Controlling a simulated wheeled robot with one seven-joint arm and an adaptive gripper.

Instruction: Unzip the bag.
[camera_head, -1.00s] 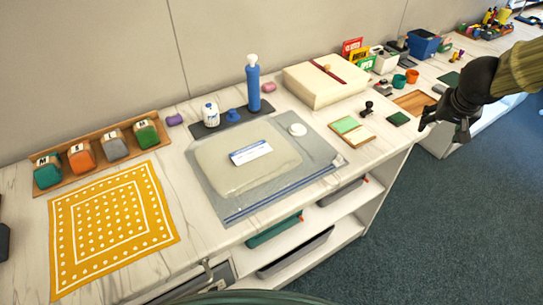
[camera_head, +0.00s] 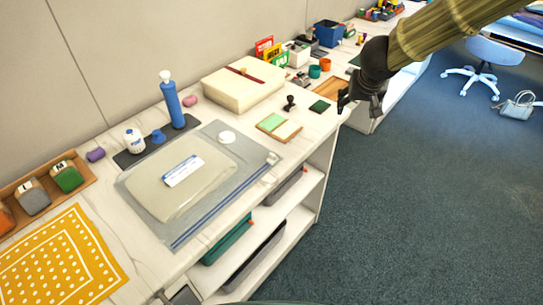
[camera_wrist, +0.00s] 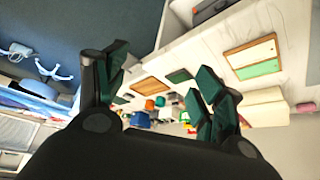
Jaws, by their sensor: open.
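The bag (camera_head: 212,203) is a flat, clear zip pouch lying on the marble-patterned counter in the head view. A pale block with a white-and-blue label (camera_head: 183,171) shows inside it. A blue zip strip (camera_head: 207,217) runs along its front edge, with a small pale piece (camera_head: 272,157) at the strip's right end. My gripper (camera_head: 358,107) is open and empty, out past the counter's front edge, to the right of the bag and apart from it. In the wrist view my gripper's dark green fingers (camera_wrist: 160,85) are spread apart. The bag does not clearly show there.
Behind the bag stand a blue bottle (camera_head: 173,105) and a white jar (camera_head: 134,141). A cream box (camera_head: 243,88), a green-and-tan pad (camera_head: 278,127) and a black stamp (camera_head: 290,102) lie between bag and gripper. A yellow dotted cloth (camera_head: 62,265) lies at left. Open floor (camera_head: 420,200) is at right.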

